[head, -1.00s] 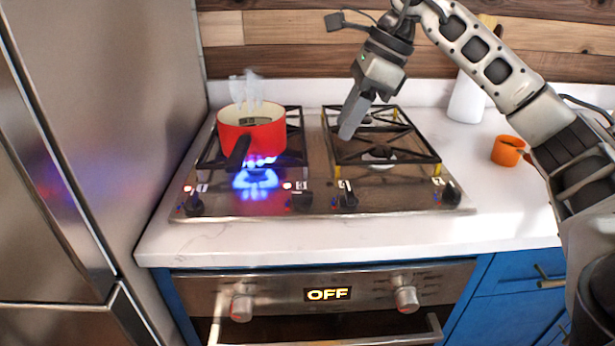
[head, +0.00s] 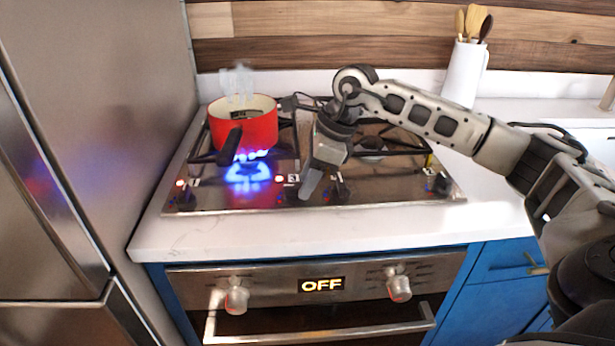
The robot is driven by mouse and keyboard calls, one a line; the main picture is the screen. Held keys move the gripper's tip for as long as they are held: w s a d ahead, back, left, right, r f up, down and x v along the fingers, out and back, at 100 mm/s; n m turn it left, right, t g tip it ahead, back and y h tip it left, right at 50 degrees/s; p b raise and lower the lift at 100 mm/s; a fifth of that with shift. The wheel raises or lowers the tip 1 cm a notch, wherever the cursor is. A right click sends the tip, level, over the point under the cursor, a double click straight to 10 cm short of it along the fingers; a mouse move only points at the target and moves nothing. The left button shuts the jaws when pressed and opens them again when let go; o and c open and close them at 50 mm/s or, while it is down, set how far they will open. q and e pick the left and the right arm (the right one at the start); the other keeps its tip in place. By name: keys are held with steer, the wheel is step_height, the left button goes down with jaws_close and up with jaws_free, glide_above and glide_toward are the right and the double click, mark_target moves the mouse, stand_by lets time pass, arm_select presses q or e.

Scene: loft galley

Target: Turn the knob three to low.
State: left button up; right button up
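The gas cooktop (head: 400,197) has a row of dark knobs along its front edge. The third knob from the left (head: 338,191) stands just right of my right gripper's tip; its exact setting is too small to read. My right gripper (head: 309,188) points down over the front of the cooktop, between the second knob (head: 291,194) and the third. Its fingers overlap in this view, so I cannot tell whether they are open or shut. No knob is visibly held. My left gripper is not in view.
A red steaming pot (head: 262,128) sits over a lit blue flame (head: 247,174) at the left, its handle pointing forward. A white utensil holder (head: 464,72) stands at the back right. A steel fridge (head: 95,120) bounds the left. The oven display (head: 322,285) reads OFF.

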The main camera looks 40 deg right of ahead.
steer(key=shift+f, duration=0.2)
jaws_close()
